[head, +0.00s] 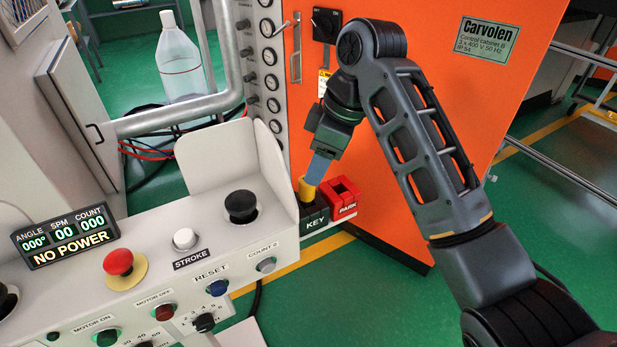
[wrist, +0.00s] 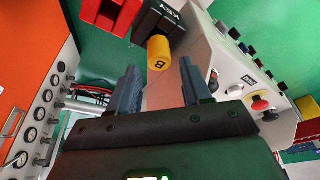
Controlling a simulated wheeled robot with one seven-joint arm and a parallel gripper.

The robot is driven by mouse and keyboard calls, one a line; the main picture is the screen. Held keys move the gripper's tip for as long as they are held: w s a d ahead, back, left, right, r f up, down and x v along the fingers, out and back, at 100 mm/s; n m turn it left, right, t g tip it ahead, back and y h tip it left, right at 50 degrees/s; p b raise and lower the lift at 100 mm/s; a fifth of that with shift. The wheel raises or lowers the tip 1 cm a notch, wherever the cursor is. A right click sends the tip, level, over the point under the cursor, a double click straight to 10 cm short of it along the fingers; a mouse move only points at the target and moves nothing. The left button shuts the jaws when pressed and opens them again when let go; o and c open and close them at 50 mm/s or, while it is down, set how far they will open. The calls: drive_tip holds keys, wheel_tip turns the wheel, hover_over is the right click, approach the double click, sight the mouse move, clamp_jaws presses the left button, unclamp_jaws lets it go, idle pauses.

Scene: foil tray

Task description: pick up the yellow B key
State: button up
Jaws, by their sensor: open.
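The yellow B key (wrist: 158,56) is a short cylinder with a dark "B" on its end face. It sits at the black holder marked KEY (wrist: 158,20) in the wrist view. In the head view the key (head: 306,190) shows just above the KEY holder (head: 314,214), partly hidden by my gripper. My gripper (wrist: 160,82) is open, with one blue-grey finger at each side of the key's line in the wrist view. The fingertips appear close to the key; I cannot tell whether they touch it. My gripper also shows in the head view (head: 317,170), pointing down at the key.
A red block marked PARK (head: 341,196) stands right beside the KEY holder. The orange cabinet (head: 470,130) rises behind. The control panel (head: 190,270) with a black knob and raised guard (head: 232,155) is close on the left. Green floor lies below.

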sight(304, 186)
drive_tip(key=shift+a+x, duration=0.15)
drive_tip(key=shift+x, duration=1.8)
drive_tip(key=shift+a+x, duration=0.15)
drive_tip(key=shift+x, duration=1.8)
drive_tip(key=shift+w+r, duration=0.1)
drive_tip(key=shift+w, duration=0.1)
drive_tip(key=c, duration=0.8)
drive_tip(key=shift+r, duration=0.1)
